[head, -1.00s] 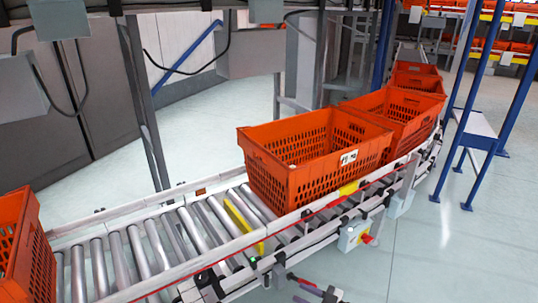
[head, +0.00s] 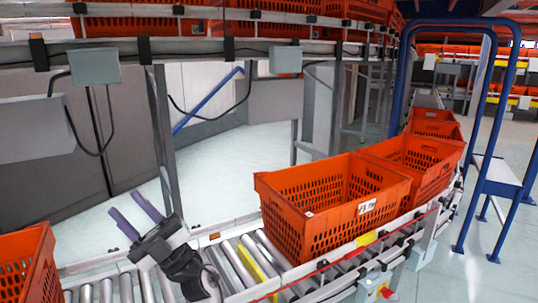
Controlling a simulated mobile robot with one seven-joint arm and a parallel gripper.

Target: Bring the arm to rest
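My gripper (head: 124,202) shows at the lower left of the head view, above the roller conveyor (head: 240,262). Its two purple fingers stand apart and point up and to the left, with nothing between them. The dark wrist behind it rises from the bottom edge; the rest of the arm is out of view. An orange tote (head: 325,236) sits on the conveyor to the right of the gripper, apart from it. No tote is held.
More orange totes (head: 418,160) line the conveyor behind the first. Another orange tote (head: 22,262) is at the lower left edge. An upper rail (head: 190,50) carries totes across the top. Blue posts (head: 475,190) stand at right. Open floor (head: 240,148) lies behind the conveyor.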

